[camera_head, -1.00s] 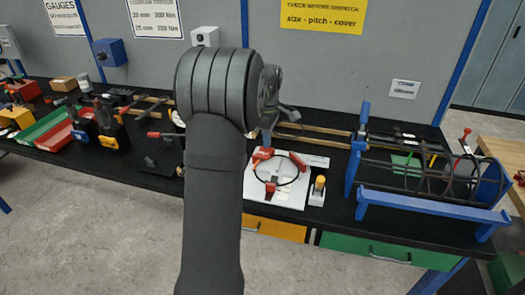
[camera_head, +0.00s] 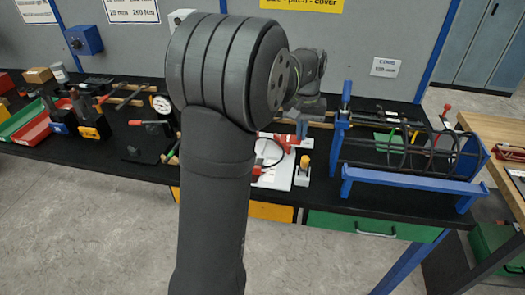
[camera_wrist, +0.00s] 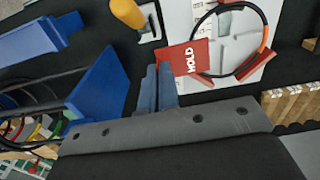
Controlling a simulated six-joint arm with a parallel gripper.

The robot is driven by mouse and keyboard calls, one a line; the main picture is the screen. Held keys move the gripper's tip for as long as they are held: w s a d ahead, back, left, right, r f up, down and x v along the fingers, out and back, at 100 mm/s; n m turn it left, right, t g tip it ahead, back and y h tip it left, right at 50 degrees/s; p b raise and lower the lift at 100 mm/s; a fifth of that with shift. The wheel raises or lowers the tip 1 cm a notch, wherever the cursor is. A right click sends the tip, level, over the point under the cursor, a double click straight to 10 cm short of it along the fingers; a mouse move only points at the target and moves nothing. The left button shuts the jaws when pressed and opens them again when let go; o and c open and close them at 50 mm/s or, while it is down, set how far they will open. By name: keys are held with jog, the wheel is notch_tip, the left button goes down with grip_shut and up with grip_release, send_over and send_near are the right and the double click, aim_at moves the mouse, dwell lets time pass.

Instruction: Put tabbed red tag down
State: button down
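The red tag (camera_wrist: 180,58), lettered HOLD in white, shows in the wrist view at the tips of my gripper (camera_wrist: 160,72). The two blue-grey fingers are close together with the tag's edge at their tips, so they look shut on it. The exact grip on its tab is hidden. Beyond the tag is a pale board (camera_wrist: 262,78) with a black ring (camera_wrist: 222,8). Whether the tag touches anything below it cannot be told. In the head view my gripper (camera_head: 302,128) is above the bench beside the board (camera_head: 276,180), partly hidden by my arm.
A blue-ended rebar cage fixture (camera_head: 405,190) stands close on the right. A yellow-handled tool (camera_head: 304,163) stands by the board. A dial gauge (camera_head: 160,104) and tools are on the left. The black bench's front strip (camera_head: 330,197) is clear.

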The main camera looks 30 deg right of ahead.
jog(key=w+a+f, duration=0.1)
jog(key=w+f, duration=0.1)
jog(key=w, duration=0.1)
jog(key=w+a+f, duration=0.1)
jog(key=w+f, duration=0.1)
jog(key=w, duration=0.2)
jog(key=w+a+f, duration=0.1)
jog(key=w+f, duration=0.2)
jog(key=w, duration=0.1)
jog(key=shift+f, duration=2)
jog(key=shift+f, duration=0.1)
jog(key=c, duration=1.7)
grip_release()
notch_tip(320, 180, up, 12)
